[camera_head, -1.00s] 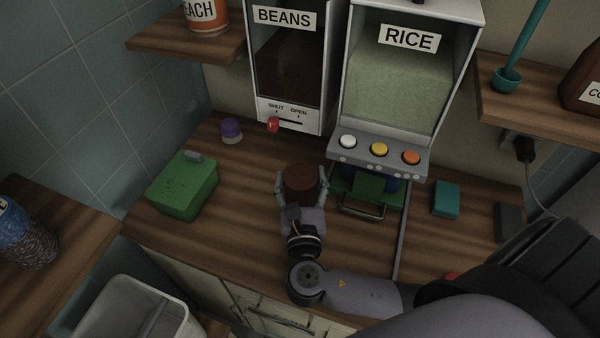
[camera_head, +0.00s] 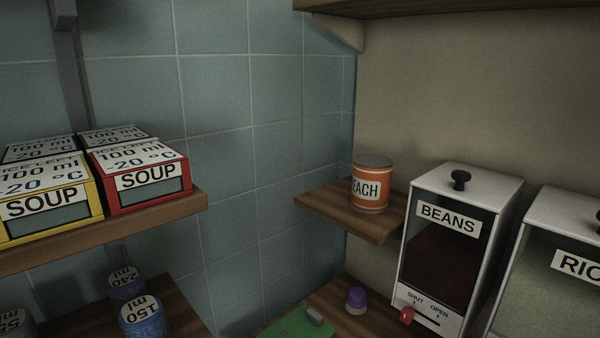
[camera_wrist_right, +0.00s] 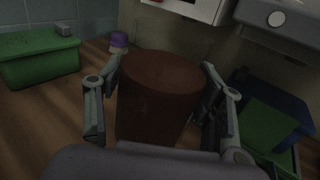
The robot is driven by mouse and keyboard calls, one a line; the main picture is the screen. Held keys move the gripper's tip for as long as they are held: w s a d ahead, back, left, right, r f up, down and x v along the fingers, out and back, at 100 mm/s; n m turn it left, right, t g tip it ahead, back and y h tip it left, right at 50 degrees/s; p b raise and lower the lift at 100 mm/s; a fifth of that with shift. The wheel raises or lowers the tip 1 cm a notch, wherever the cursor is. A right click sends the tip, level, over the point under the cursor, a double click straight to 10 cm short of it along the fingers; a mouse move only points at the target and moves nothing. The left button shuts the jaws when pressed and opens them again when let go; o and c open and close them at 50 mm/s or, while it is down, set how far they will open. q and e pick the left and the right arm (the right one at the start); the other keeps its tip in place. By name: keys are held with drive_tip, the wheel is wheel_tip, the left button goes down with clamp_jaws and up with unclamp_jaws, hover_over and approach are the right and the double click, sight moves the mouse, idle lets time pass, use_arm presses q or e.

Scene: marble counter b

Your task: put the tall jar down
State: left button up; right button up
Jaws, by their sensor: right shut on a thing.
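The tall jar (camera_wrist_right: 158,105), a dark reddish-brown cylinder, stands upright in the middle of the right wrist view. My right gripper (camera_wrist_right: 161,72) is shut on it, with one finger on each side. The jar's lower part is hidden behind my gripper, so I cannot tell whether its base touches the counter. The head view shows neither the jar nor my right gripper. My left gripper is in neither view.
The wooden counter (camera_wrist_right: 55,107) is bare left of the jar. A green box (camera_wrist_right: 38,62) and purple-lidded pot (camera_wrist_right: 119,40) stand there. The beans dispenser (camera_head: 455,240), peach can (camera_head: 371,187) and soup boxes (camera_head: 140,175) show in the head view.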

drive_tip(key=shift+s+a+r+n+t+y, duration=0.15)
drive_tip(key=shift+s+a+r+n+y, duration=0.2)
drive_tip(key=shift+s+r+n+y, duration=0.45)
drive_tip(key=shift+s+a+r+n+t+y, duration=0.15)
drive_tip(key=shift+s+a+r+n+y, duration=0.2)
drive_tip(key=shift+s+r+n+y, duration=0.45)
drive_tip(key=shift+m+y, duration=0.3)
drive_tip(key=w+a+r+n+g+y+p, duration=0.1)
drive_tip(key=w+a+r+n+y+p, duration=0.1)
drive_tip(key=a+r+y+p, duration=0.3)
drive_tip(key=w+a+r+n+y+p, duration=0.1)
drive_tip(key=w+a+r+n+p, duration=0.1)
drive_tip(key=a+r+p, duration=0.4)
drive_tip(key=shift+w+d+f+b, duration=0.1)
drive_tip(key=shift+d+f+b, duration=0.2)
drive_tip(key=shift+f+b, duration=2.3)
drive_tip(key=shift+w+d+f+b, duration=0.1)
drive_tip(key=shift+d+f+b, duration=0.25)
drive_tip(key=shift+f+b, duration=2.25)
drive_tip(key=shift+d+f+b, duration=0.3)
drive_tip(key=shift+f+b, duration=0.5)
drive_tip(key=shift+f, duration=3.55)
drive_tip(key=shift+f, duration=0.15)
drive_tip(key=o, duration=1.8)
